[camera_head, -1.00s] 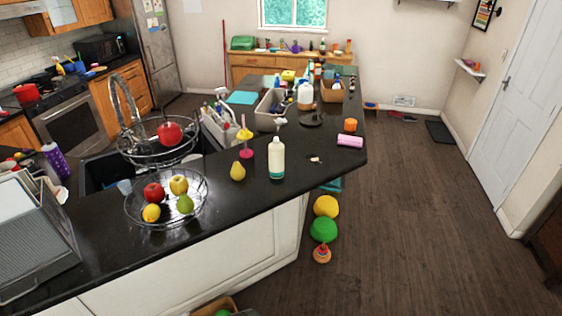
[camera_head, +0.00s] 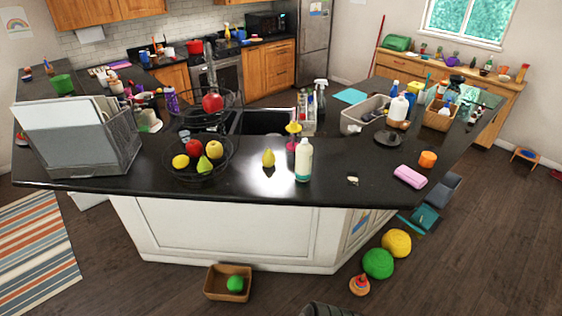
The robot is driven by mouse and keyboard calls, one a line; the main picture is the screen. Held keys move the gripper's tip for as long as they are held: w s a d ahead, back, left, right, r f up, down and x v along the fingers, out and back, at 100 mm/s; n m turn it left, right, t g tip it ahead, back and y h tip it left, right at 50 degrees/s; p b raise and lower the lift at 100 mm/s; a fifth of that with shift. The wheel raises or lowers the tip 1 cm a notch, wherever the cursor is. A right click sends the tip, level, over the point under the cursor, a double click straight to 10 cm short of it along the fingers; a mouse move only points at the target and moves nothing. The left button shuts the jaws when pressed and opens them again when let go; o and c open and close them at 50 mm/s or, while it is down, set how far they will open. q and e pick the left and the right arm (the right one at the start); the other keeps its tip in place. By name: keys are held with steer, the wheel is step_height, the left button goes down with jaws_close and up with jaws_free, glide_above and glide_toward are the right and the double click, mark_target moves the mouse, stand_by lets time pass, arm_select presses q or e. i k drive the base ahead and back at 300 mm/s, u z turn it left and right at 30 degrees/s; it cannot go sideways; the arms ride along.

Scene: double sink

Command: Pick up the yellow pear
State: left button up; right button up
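The yellow pear (camera_head: 268,158) stands upright on the black countertop (camera_head: 240,185), near its front edge. It is to the right of the wire fruit basket and to the left of a white bottle (camera_head: 304,160). A pink and yellow object (camera_head: 293,136) stands just behind it to the right.
The two-tier wire basket (camera_head: 172,165) holds apples, a lemon (camera_head: 180,161) and a green pear (camera_head: 204,165). A grey file holder (camera_head: 120,145) stands at the left. A wooden box (camera_head: 213,285) and balls lie on the floor before the white cabinet.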

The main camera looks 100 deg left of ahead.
mark_target(269, 159)
steer(key=u, duration=3.75)
